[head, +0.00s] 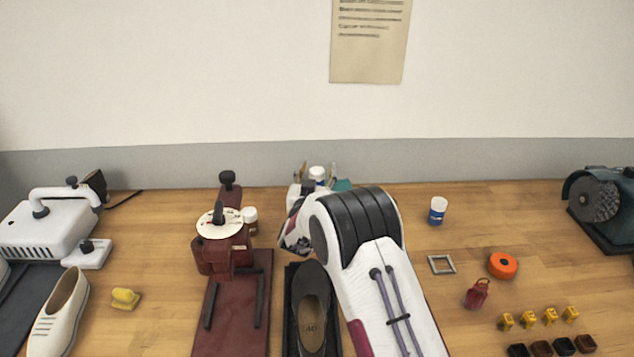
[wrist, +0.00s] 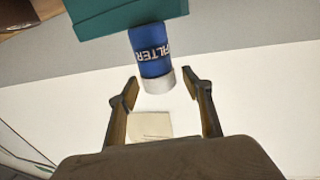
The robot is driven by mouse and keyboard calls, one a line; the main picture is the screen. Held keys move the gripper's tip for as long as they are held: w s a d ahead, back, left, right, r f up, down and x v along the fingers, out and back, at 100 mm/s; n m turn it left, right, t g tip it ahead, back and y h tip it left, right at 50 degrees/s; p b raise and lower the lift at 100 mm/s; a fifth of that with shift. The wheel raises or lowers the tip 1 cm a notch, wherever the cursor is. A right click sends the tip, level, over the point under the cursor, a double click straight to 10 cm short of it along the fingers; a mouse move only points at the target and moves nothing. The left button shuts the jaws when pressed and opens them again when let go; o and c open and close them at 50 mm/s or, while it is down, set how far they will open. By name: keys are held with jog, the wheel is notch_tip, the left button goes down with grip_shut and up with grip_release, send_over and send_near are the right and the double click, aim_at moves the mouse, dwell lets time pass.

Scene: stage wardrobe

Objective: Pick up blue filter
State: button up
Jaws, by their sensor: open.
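The blue filter (wrist: 151,50) is a blue cylinder with white lettering and a pale cap, seen upside down in the wrist view against a teal block (wrist: 110,17). My gripper (wrist: 161,84) is open, with one finger on each side of the cap's end. The fingers do not appear to touch it, and I cannot tell the depth between them.
Another blue jar with a white top (head: 438,212) stands right of my arm. A dark red press (head: 225,255) and a black shoe (head: 312,310) stand left of my arm.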

jog(key=shift+c, duration=0.4)
jog(key=c, duration=1.3)
jog(key=shift+r, duration=0.15)
jog(key=shift+r, duration=4.85)
